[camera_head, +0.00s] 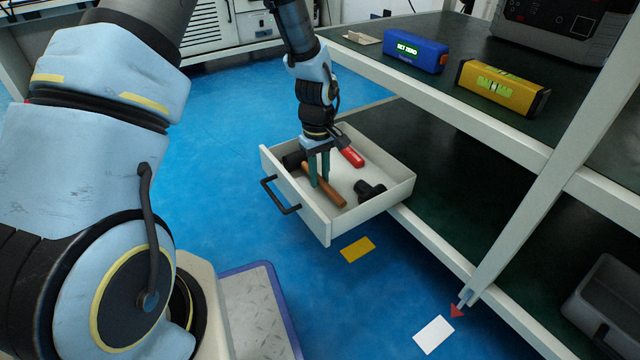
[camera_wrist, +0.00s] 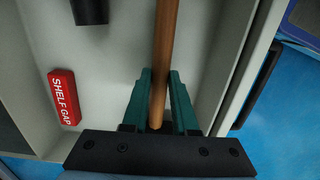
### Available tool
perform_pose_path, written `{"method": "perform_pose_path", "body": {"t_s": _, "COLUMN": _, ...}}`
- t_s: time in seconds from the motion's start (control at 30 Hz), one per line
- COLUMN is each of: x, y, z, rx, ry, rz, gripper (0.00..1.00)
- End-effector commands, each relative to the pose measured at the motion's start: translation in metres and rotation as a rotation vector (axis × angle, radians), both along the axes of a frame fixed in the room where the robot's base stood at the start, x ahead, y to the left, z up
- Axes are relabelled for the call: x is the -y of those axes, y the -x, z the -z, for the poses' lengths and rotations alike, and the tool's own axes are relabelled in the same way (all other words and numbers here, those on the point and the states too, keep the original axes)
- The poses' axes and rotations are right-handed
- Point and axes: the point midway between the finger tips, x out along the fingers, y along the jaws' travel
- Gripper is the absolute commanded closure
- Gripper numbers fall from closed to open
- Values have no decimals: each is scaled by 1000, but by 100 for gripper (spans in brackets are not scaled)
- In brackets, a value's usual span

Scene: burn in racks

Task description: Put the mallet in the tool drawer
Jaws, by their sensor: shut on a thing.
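The mallet has a brown wooden handle (camera_head: 328,191) and a black head (camera_head: 293,160). It is inside the open tool drawer (camera_head: 296,208), along the side with the handle. My gripper (camera_head: 318,183) reaches down into the drawer with its green fingers closed around the mallet's handle. In the wrist view the handle (camera_wrist: 167,50) runs between the two fingertips (camera_wrist: 158,85); the head is mostly hidden by the gripper. I cannot tell whether the mallet touches the drawer floor.
In the drawer also lie a red block marked "SHELF GAP" (camera_head: 352,157) and a black object (camera_head: 370,190). Above, the shelf (camera_head: 400,75) holds a blue device (camera_head: 416,52) and a yellow level (camera_head: 500,87). The blue floor (camera_head: 215,150) left of the drawer is clear.

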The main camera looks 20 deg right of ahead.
Motion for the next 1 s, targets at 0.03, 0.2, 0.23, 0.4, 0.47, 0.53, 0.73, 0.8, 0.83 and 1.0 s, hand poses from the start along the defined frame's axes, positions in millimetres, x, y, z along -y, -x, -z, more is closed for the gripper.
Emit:
{"method": "perform_pose_path", "body": {"t_s": 0.03, "x": 0, "y": 0, "z": 10, "rx": 0, "ry": 1, "rz": 0, "gripper": 100}}
{"method": "perform_pose_path", "body": {"t_s": 0.2, "x": 1, "y": -1, "z": 10, "rx": 1, "ry": 2, "rz": 1, "gripper": 100}}
{"method": "perform_pose_path", "body": {"t_s": 0.23, "x": 1, "y": -1, "z": 9, "rx": 1, "ry": 2, "rz": 1, "gripper": 100}}
{"method": "perform_pose_path", "body": {"t_s": 0.4, "x": 1, "y": 0, "z": 12, "rx": 1, "ry": 2, "rz": 1, "gripper": 100}}
{"method": "perform_pose_path", "body": {"t_s": 0.47, "x": 0, "y": 0, "z": 12, "rx": 1, "ry": 1, "rz": 0, "gripper": 69}}
{"method": "perform_pose_path", "body": {"t_s": 0.53, "x": 0, "y": 0, "z": 12, "rx": 0, "ry": 1, "rz": 1, "gripper": 61}}
{"method": "perform_pose_path", "body": {"t_s": 0.73, "x": 0, "y": 0, "z": 12, "rx": 0, "ry": 1, "rz": 1, "gripper": 43}}
{"method": "perform_pose_path", "body": {"t_s": 0.8, "x": 0, "y": 0, "z": 12, "rx": 0, "ry": 1, "rz": 1, "gripper": 43}}
{"method": "perform_pose_path", "body": {"t_s": 0.83, "x": 0, "y": 0, "z": 12, "rx": 0, "ry": 1, "rz": 1, "gripper": 43}}
{"method": "perform_pose_path", "body": {"t_s": 1.0, "x": 0, "y": 0, "z": 8, "rx": 1, "ry": 2, "rz": 1, "gripper": 43}}
